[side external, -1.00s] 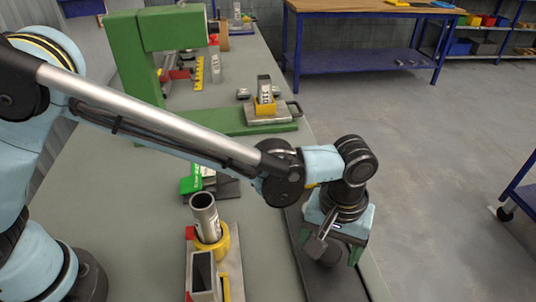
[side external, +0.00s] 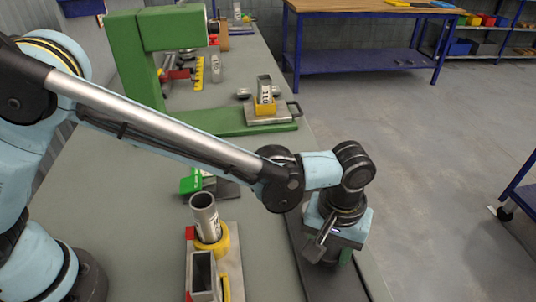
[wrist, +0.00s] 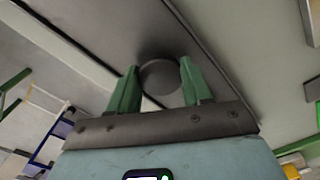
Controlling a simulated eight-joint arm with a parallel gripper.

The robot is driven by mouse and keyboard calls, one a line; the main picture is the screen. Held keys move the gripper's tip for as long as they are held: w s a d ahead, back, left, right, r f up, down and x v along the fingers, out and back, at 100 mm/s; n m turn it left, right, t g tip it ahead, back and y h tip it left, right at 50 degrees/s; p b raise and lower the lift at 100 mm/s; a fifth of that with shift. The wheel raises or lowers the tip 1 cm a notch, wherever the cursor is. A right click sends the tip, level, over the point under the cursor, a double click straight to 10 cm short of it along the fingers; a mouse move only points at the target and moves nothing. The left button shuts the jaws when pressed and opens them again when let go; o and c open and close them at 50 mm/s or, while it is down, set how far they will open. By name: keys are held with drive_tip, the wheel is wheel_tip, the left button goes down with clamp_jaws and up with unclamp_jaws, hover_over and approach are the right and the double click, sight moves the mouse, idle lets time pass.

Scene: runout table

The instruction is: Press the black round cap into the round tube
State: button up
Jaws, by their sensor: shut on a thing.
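The black round cap (wrist: 159,77) shows as a dark disc between the two green fingertips in the wrist view. My gripper (wrist: 158,70) is shut on it. In the side view my gripper (side external: 332,262) points down, low over the dark strip at the table's right edge; the cap is hidden there, and I cannot tell whether it touches the strip. The round tube (side external: 205,212) is a grey metal tube standing in a yellow collar (side external: 222,245), to the left of my gripper. Its open end faces up, with no cap in it.
A square tube (side external: 203,268) stands in front of the round tube on the same metal plate (side external: 234,264). A green clamp-like part (side external: 190,184) lies behind. A green press (side external: 140,75) and a fixture with a yellow holder (side external: 265,106) stand farther back.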

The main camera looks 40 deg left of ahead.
sight(327, 255)
drive_tip(key=shift+r, duration=0.45)
drive_tip(key=r, duration=0.2)
drive_tip(key=s+r, duration=0.1)
drive_tip(key=shift+d+r, duration=0.15)
drive_tip(key=shift+r, duration=0.25)
drive_tip(key=s+d+r, duration=0.2)
drive_tip(key=s+r, duration=0.4)
drive_tip(key=s, duration=0.3)
drive_tip(key=a+r+n, duration=0.3)
drive_tip(key=a+r, duration=0.2)
drive_tip(key=a, duration=0.5)
drive_tip(key=a+r+n, duration=0.3)
drive_tip(key=a+r, duration=0.1)
drive_tip(key=a, duration=0.7)
drive_tip(key=shift+r, duration=0.4)
drive_tip(key=shift+a, duration=0.1)
drive_tip(key=shift+f, duration=2.9)
drive_tip(key=shift+f, duration=0.65)
drive_tip(key=shift+r, duration=0.35)
